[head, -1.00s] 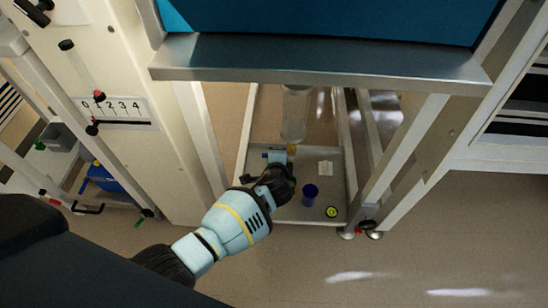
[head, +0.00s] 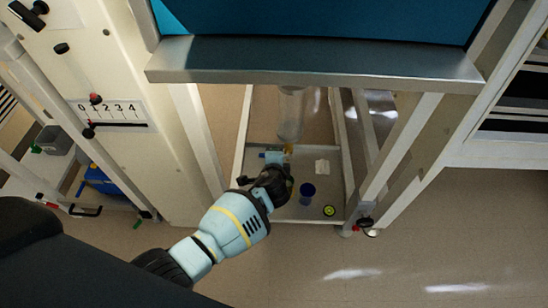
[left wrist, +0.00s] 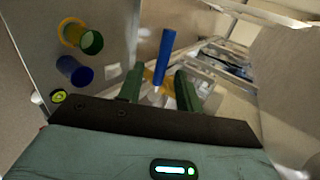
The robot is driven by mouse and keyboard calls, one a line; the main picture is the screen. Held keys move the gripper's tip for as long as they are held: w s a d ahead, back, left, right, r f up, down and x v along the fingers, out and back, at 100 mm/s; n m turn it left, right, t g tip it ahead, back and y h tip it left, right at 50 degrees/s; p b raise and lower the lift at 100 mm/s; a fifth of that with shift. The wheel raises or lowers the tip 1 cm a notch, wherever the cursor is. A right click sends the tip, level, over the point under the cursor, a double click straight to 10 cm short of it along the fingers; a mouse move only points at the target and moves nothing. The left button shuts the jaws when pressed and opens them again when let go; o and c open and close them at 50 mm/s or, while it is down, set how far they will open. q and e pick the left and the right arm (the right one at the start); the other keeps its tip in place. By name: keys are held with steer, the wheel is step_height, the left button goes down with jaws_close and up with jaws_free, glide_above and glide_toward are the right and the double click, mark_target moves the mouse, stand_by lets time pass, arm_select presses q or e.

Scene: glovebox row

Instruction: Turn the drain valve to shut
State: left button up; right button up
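The drain valve shows below a clear cylinder (head: 291,115), with a yellow body (head: 288,149) and a small blue part to its left. In the left wrist view its blue lever (left wrist: 164,56) stands up between the fingers, with yellow behind. My left gripper (head: 279,176) is just in front of the valve and partly hides it. In the left wrist view the green fingers of this gripper (left wrist: 158,82) are apart, with gaps visible on both sides of the lever. Contact with the lever cannot be made out. My right gripper is not in view.
A grey tray (head: 345,180) lies under the valve, holding a blue cup (head: 307,190), a yellow-and-black round piece (head: 329,210) and a pale square (head: 322,166). A metal ledge (head: 320,62) runs above. Frame legs (head: 400,155) stand right, and a white panel with a 0-4 scale (head: 112,112) left.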

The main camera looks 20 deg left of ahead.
arm_select(q)
steer(key=p+v, duration=0.3)
steer(key=v, duration=0.4)
stand_by(0.7)
